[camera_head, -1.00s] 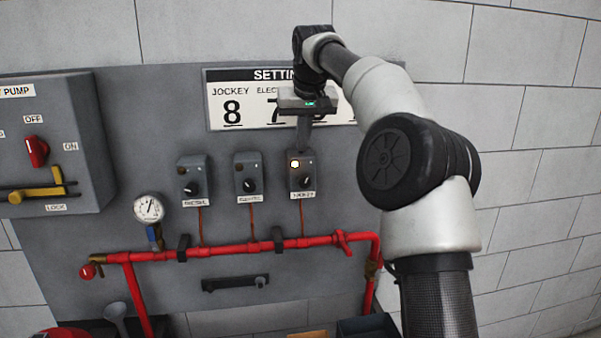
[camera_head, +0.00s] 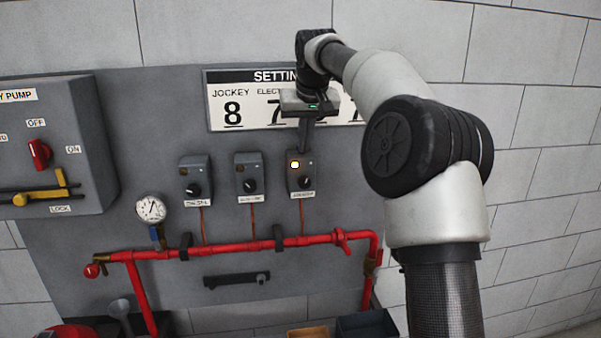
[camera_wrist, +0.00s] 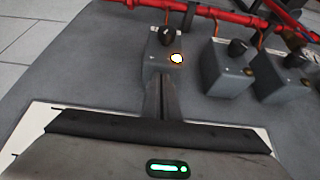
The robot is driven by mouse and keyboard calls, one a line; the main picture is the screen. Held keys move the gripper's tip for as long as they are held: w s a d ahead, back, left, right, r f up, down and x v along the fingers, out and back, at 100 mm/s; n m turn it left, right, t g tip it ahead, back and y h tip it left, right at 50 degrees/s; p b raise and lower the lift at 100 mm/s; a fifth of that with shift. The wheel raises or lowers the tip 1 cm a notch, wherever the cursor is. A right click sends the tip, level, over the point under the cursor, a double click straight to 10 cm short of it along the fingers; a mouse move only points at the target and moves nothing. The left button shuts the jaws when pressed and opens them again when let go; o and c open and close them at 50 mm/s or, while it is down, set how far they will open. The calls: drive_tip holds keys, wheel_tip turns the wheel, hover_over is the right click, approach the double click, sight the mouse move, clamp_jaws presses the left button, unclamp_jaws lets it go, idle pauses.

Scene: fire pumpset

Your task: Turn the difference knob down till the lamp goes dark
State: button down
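Three grey switch boxes sit on the panel. The right box (camera_head: 299,182) has a black knob (camera_head: 304,182) and a lit, pale yellow lamp (camera_head: 295,165). In the wrist view, turned about, this box (camera_wrist: 155,65) is the left one, with its knob (camera_wrist: 166,36) and glowing lamp (camera_wrist: 176,58). The labels are too blurred to read surely, and I cannot tell a separate difference knob. My gripper (camera_head: 302,148) points down at this box's top, fingers together. It also shows in the wrist view (camera_wrist: 160,78). Fingertip contact with the box is unclear.
The middle box (camera_head: 248,180) and left box (camera_head: 194,182) stand close by, their lamps dark. A red pipe (camera_head: 225,248) runs below, with a gauge (camera_head: 151,209) at left. The settings sign (camera_head: 225,105) is partly hidden by my gripper.

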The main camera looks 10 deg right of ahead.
drive_tip(key=shift+d, duration=0.1)
drive_tip(key=shift+s+f, duration=0.1)
drive_tip(key=shift+s, duration=0.2)
wheel_tip(320, 180, up, 6)
idle(0.4)
idle(0.4)
